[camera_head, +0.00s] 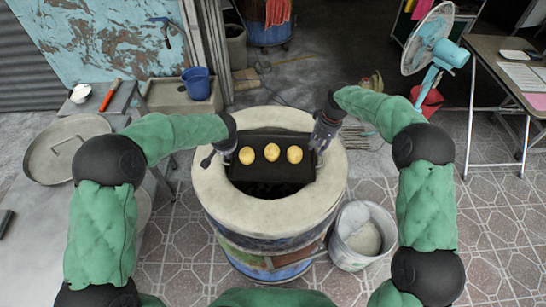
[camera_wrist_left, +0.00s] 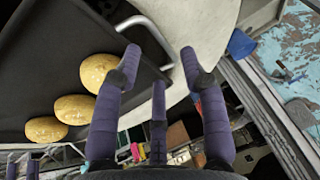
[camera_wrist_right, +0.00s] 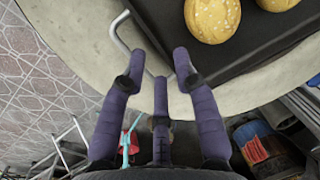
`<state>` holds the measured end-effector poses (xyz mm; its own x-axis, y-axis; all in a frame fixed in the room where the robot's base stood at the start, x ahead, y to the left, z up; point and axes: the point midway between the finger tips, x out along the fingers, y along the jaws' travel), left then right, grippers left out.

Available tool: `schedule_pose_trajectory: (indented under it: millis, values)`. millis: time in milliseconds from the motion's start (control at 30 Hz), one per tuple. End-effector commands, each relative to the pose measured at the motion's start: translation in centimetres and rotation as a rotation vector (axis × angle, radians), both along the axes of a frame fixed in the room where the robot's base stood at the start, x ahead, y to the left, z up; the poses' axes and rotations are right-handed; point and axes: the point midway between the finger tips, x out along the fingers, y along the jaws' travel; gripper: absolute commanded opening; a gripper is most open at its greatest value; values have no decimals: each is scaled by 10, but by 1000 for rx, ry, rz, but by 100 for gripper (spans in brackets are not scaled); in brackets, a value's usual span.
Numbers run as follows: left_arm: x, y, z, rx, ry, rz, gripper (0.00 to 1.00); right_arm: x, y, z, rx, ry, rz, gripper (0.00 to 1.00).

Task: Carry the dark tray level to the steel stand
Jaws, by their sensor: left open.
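The dark tray (camera_head: 272,172) lies level across the mouth of the barrel oven and carries three seeded buns (camera_head: 272,152) in a row. The tray also shows in the left wrist view (camera_wrist_left: 40,45). My left gripper (camera_wrist_left: 160,58) is open at the tray's left end, with the tray's wire handle (camera_wrist_left: 150,28) by its fingers. My right gripper (camera_head: 324,128) is at the tray's right end. In the right wrist view its fingers (camera_wrist_right: 159,58) are apart, and a wire handle (camera_wrist_right: 116,33) passes close to one fingertip. I cannot tell which piece of furniture is the steel stand.
The oven's pale rim (camera_head: 222,207) surrounds the tray. A grey table at left bears a large round lid (camera_head: 62,150). A blue bucket (camera_head: 197,82) stands behind it. A white bucket (camera_head: 362,238) is at the oven's right. A blue fan (camera_head: 432,50) and folding table stand farther right.

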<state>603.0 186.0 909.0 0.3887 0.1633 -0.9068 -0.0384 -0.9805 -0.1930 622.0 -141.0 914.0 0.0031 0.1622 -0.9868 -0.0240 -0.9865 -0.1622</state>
Motion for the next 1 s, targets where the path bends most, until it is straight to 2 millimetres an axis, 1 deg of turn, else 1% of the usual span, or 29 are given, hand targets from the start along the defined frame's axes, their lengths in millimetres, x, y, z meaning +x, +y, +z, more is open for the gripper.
schedule_pose_trajectory:
  millis: [33, 100, 300, 500, 767, 800, 833, 867, 900, 933, 1000]
  values:
    - [3, 2, -10, 0, 3, 1, 42, 0, 2, -10, 0, 3, 0, 30]
    - [7, 4, -19, 1, 3, 2, 42, -1, 4, -21, 0, 4, 1, 30]
    - [17, 7, -39, 0, 1, 1, 42, 0, 7, -43, 1, 1, -1, 30]
    - [20, 9, -47, 0, 0, 1, 42, 0, 8, -51, 1, 0, -1, 30]
    - [20, 9, -47, 0, 0, 1, 42, 0, 8, -51, 0, 0, 0, 30]
    - [20, 9, -47, 0, 0, 1, 37, 0, 8, -51, 0, 0, 0, 25]
    - [20, 9, -47, 0, 0, 1, 28, 0, 8, -51, 0, 0, 0, 16]
    - [20, 9, -47, 0, 0, 1, 20, 0, 8, -51, 0, 0, 0, 8]
    - [20, 9, -47, 0, 0, 1, 8, 0, 8, -51, 0, 0, 0, 0]
    - [20, 9, -47, 0, 0, 1, 0, 0, 9, -51, 1, 0, 0, 0]
    - [20, 8, -47, -1, 0, 1, 0, 0, 9, -51, 1, 0, 0, 0]
